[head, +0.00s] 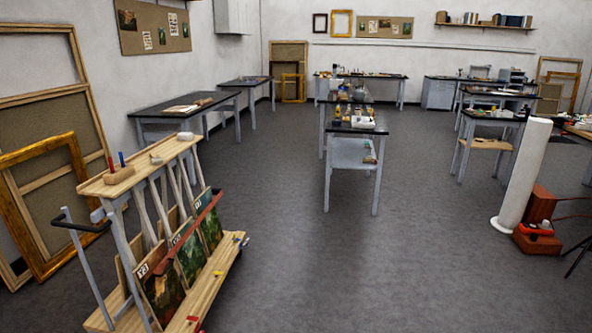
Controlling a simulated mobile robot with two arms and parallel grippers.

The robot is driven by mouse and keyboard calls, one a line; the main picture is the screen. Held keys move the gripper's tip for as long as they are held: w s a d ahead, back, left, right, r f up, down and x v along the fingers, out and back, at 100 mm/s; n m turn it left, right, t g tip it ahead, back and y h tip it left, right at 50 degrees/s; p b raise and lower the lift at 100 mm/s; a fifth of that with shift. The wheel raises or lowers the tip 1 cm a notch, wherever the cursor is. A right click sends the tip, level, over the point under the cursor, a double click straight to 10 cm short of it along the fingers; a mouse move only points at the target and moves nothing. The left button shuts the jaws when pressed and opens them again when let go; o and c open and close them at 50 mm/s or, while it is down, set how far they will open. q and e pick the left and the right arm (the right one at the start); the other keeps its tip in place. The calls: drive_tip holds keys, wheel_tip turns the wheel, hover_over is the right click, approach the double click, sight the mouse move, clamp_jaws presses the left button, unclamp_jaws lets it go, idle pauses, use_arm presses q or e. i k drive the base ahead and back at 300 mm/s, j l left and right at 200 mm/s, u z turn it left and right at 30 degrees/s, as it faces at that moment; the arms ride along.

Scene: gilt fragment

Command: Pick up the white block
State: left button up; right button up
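A small white block-like thing (185,136) sits at the far end of the top board of a wooden painting cart (142,172) at the left. A white box-like thing (363,122) also lies on the near end of the dark-topped middle table (346,130). I cannot tell for certain which is the white block, as both are small in the view. Neither of my grippers shows in the head view.
On the cart's top stand a wooden holder (118,175) with red and blue sticks and a small pale round thing (155,159). Framed canvases (45,150) lean on the left wall. A white column (522,178) and red case (540,205) stand right. Grey floor (370,270) is clear.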

sight(183, 136)
drive_tip(key=i+u, duration=0.1)
drive_tip(key=i, duration=0.7)
drive_tip(key=i+l+u, duration=0.1)
drive_tip(key=i, duration=0.65)
drive_tip(key=i+l, duration=0.1)
drive_tip(key=i, duration=0.65)
drive_tip(key=i+u, duration=0.1)
drive_tip(key=i, duration=0.8)
drive_tip(key=i+u, duration=0.15)
drive_tip(key=i, duration=0.8)
drive_tip(key=l, duration=0.1)
